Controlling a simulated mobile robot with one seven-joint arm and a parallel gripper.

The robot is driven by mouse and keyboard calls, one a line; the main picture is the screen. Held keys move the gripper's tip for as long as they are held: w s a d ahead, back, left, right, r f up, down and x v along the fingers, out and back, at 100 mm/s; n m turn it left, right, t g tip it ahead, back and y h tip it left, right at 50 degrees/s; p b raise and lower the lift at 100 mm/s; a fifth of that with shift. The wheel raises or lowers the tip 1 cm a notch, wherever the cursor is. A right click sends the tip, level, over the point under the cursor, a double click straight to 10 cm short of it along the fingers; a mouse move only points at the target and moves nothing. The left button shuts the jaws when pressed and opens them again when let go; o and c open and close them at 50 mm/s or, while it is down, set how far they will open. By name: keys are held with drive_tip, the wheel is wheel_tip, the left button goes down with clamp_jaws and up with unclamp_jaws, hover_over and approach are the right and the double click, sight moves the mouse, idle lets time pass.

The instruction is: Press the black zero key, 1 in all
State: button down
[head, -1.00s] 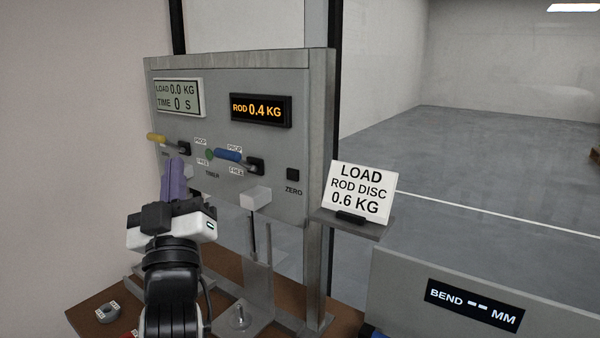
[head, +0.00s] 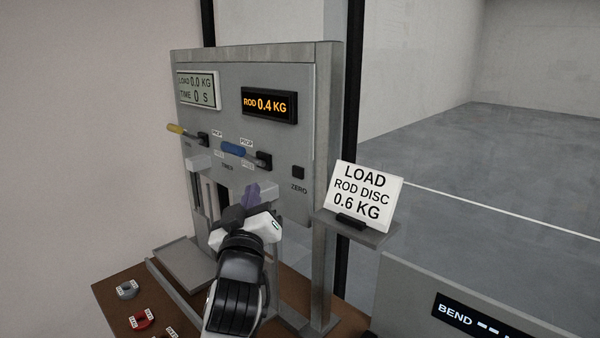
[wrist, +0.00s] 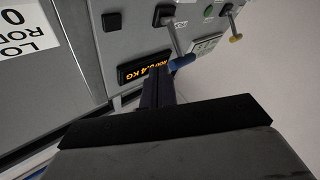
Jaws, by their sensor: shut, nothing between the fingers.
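The black zero key (head: 298,172) is a small square on the grey panel, above the word ZERO, near the panel's right edge. In the wrist view the zero key (wrist: 112,21) shows at the upper left, upside down to the rest. My gripper (head: 252,192) is shut and empty, in front of the panel, below and left of the key and apart from it. Its fingers (wrist: 156,92) point toward the panel in the wrist view. The orange display (head: 269,106) reads ROD 0.4 KG. The pale display (head: 198,90) reads LOAD 0.0 KG, TIME 0 S.
A blue-handled lever (head: 234,149) and a yellow-handled lever (head: 177,129) stick out of the panel. A white card (head: 365,194) reading LOAD ROD DISC 0.6 KG stands on a shelf at right. Several small discs, one red (head: 142,318), lie on the brown bench (head: 110,300).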

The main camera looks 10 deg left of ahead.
sight(292, 168)
drive_tip(key=shift+w, duration=0.1)
drive_tip(key=shift+w+d+p, duration=0.25)
drive_tip(key=shift+w+d, duration=0.55)
drive_tip(key=shift+w, duration=0.4)
drive_tip(key=shift+w+d+p, duration=0.3)
drive_tip(key=shift+w+d, duration=0.45)
drive_tip(key=shift+w, duration=0.45)
drive_tip(key=shift+w+d+p, duration=0.25)
drive_tip(key=shift+w+d, duration=0.55)
drive_tip(key=shift+w, duration=0.4)
drive_tip(key=shift+d, duration=0.1)
drive_tip(key=shift+w+d, duration=0.15)
drive_tip(key=shift+w, duration=0.2)
drive_tip(key=shift+w+d, duration=0.2)
drive_tip(key=shift+w, duration=0.1)
drive_tip(key=shift+s, duration=0.1)
drive_tip(key=shift+s+a, duration=0.4)
drive_tip(key=shift+s, duration=0.2)
